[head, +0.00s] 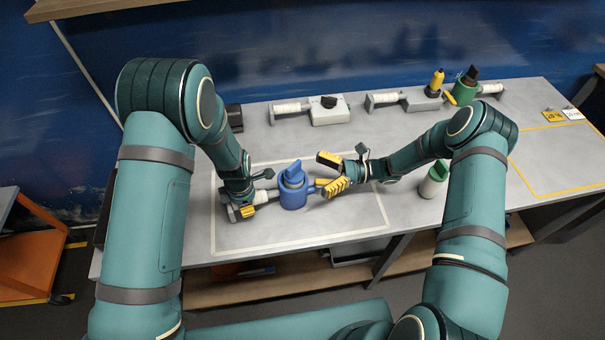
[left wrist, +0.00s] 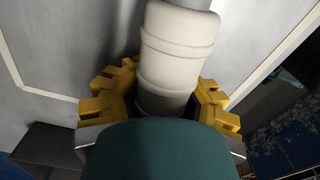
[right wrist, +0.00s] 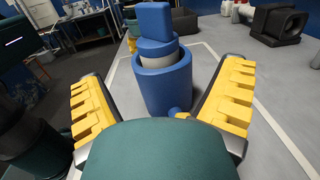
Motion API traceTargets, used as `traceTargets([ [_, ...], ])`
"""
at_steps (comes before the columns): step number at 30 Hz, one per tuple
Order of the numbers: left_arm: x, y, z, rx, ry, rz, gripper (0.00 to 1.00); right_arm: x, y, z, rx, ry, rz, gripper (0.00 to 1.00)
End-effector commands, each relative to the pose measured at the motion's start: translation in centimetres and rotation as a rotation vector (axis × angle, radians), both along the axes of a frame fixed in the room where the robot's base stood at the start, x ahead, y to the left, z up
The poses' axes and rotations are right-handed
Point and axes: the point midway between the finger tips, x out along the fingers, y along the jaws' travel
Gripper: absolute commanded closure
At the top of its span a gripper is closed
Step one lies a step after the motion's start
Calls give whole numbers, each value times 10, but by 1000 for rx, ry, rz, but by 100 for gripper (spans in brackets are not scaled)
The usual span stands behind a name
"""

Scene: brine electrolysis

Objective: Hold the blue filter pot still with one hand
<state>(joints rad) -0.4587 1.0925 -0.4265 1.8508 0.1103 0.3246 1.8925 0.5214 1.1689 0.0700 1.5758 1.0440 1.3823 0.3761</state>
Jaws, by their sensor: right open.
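The blue filter pot (head: 293,190) stands upright on the grey table, with a blue block-shaped top and a side arm toward my right gripper. My right gripper (head: 329,173) is open just right of the pot. In the right wrist view the pot (right wrist: 165,85) is ahead, between the lines of the two yellow fingers; I see no finger closed on it. My left gripper (head: 242,207) is left of the pot, at a grey and white fitting. In the left wrist view its yellow fingers flank a white ribbed cylinder (left wrist: 178,60); whether they grip it is unclear.
A pale outlined rectangle (head: 330,239) surrounds the pot. Behind stand two grey units with white cylinders (head: 330,110) (head: 405,101) and a green pot (head: 464,92). A white and green bottle (head: 433,180) stands right of my right gripper. The table front inside the outline is clear.

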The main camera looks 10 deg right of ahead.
Motion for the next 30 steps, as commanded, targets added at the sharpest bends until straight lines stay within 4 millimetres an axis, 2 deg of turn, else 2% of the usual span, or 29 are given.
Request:
traceTargets([
  [3, 0, -1, 0, 0, 0, -1, 100, -1, -21, 0, 1, -1, -1, 7],
  [9, 0, -1, 0, -1, 0, -2, 100, -3, -40, 0, 4, -1, 1, 7],
  [20, 0, -1, 0, -1, 0, -2, 100, -3, -44, 0, 4, -2, 3, 7],
  [25, 0, -1, 0, -1, 0, -2, 100, -5, -37, 4, -26, -18, 44, 65],
  [28, 0, -1, 0, -1, 0, -2, 100, -11, -21, 10, -100, -56, 143, 100],
  [30, 0, -1, 0, -1, 0, -2, 100, -19, -7, 15, -182, -102, 246, 100],
])
